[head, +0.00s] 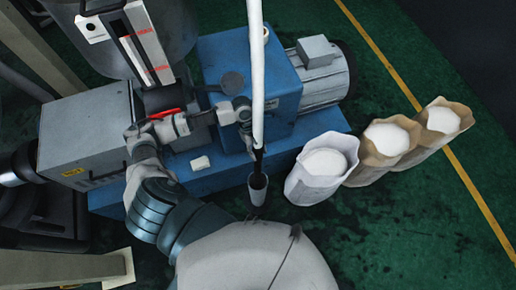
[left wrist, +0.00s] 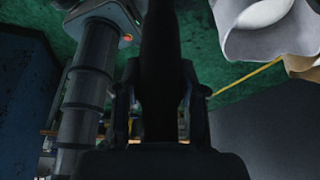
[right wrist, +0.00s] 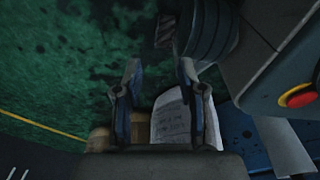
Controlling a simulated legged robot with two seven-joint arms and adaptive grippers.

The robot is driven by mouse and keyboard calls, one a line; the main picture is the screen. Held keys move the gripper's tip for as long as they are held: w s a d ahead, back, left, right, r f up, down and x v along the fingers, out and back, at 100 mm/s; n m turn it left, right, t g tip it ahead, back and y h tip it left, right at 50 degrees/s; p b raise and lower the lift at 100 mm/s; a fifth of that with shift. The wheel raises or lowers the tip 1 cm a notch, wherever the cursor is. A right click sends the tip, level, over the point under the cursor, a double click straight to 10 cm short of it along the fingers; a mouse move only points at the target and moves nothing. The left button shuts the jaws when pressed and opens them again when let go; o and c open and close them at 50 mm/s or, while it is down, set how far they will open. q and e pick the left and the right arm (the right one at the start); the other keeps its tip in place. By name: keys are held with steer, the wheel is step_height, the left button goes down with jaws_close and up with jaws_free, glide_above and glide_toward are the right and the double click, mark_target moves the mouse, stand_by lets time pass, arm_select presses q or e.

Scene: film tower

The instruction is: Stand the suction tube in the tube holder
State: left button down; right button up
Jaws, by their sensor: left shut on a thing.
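The suction tube (head: 257,75) is long and white with a dark lower end, and stands nearly upright in the head view. My left gripper (head: 243,110) is shut on it beside the blue machine. In the left wrist view the tube is a dark shape (left wrist: 160,60) between the fingers of that gripper (left wrist: 158,105). My right gripper (right wrist: 160,90) is open and empty, seen only in the right wrist view.
The blue machine (head: 228,62) with a grey motor (head: 322,82) stands behind the tube. Three open bags of white granules stand to the right: a white one (head: 308,188) and two brown ones (head: 372,158) (head: 428,136). The green floor (head: 410,225) at lower right is clear.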

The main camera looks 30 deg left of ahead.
arm_select(q)
steer(key=shift+f+b, duration=0.5)
steer(key=shift+f, duration=0.7)
steer(key=shift+f+b, duration=0.35)
steer(key=shift+f, duration=0.4)
arm_select(e)
steer(key=shift+w+a+r, duration=0.1)
steer(key=shift+w+r, duration=0.3)
steer(key=shift+w, duration=0.35)
steer(key=shift+w+a+r, duration=0.15)
steer(key=shift+w+r, duration=0.25)
steer(key=shift+w, duration=0.3)
steer(key=shift+w+a+r, duration=0.1)
steer(key=shift+w+r, duration=0.3)
steer(key=shift+w, duration=0.35)
arm_select(q)
steer(key=c, duration=0.6)
jaws_free()
steer(key=v, duration=1.2)
steer(key=shift+f, duration=0.1)
